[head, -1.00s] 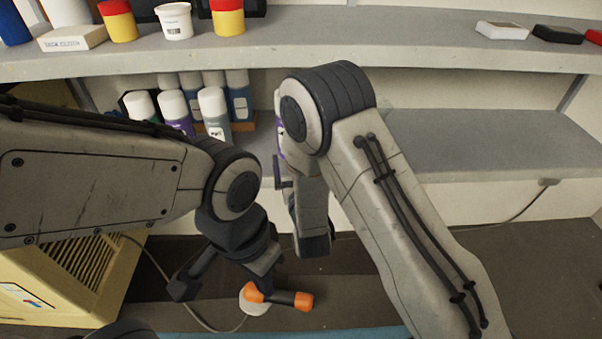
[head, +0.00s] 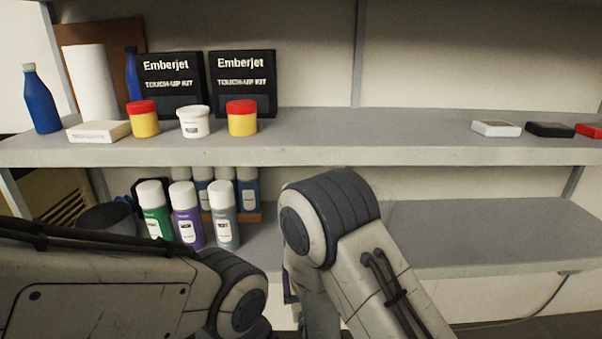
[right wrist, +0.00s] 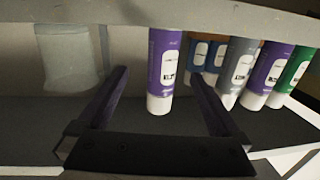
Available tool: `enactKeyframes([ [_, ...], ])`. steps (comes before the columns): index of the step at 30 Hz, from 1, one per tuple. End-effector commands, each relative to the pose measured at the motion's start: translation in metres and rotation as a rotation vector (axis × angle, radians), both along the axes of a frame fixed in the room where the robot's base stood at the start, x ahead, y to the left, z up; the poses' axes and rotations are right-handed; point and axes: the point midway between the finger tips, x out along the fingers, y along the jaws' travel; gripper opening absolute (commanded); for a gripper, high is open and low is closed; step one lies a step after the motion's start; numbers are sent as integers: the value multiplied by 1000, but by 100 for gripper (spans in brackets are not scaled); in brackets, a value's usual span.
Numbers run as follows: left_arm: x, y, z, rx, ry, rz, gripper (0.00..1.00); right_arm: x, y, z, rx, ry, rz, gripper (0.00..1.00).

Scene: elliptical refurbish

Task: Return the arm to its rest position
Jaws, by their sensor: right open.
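My right arm shows in the head view, bent at the lower shelf, and its forearm hides my right gripper there. In the right wrist view my right gripper (right wrist: 160,78) is open, its two fingers spread wide. A purple spray can (right wrist: 165,62) with a white cap shows in the gap between the fingers. It appears upside down in this view, like the other cans. Neither finger visibly touches it, and I cannot tell how deep it sits between them. My left arm comes in from the left in the head view, and its gripper is below the picture.
Several spray cans, one purple (head: 187,217) and one green (head: 154,212), stand on the lower shelf (head: 470,235) left of my right arm. Its right side is clear. The upper shelf (head: 370,130) holds touch-up kits (head: 243,84), jars (head: 242,119) and small boxes (head: 550,130).

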Motion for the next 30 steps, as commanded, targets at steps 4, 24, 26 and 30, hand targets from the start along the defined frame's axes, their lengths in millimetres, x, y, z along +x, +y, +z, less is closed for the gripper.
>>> enactKeyframes([
  [4,0,0,0,0,0,0,0,13,-22,-7,24,172,-37,100],
  [24,0,0,0,0,0,0,0,-86,-133,-18,-37,1049,-67,100],
  [26,0,0,0,0,0,0,0,-96,-139,-16,-44,1088,-71,100],
  [30,0,0,0,0,0,0,0,-119,-153,-11,-62,1171,-80,100],
])
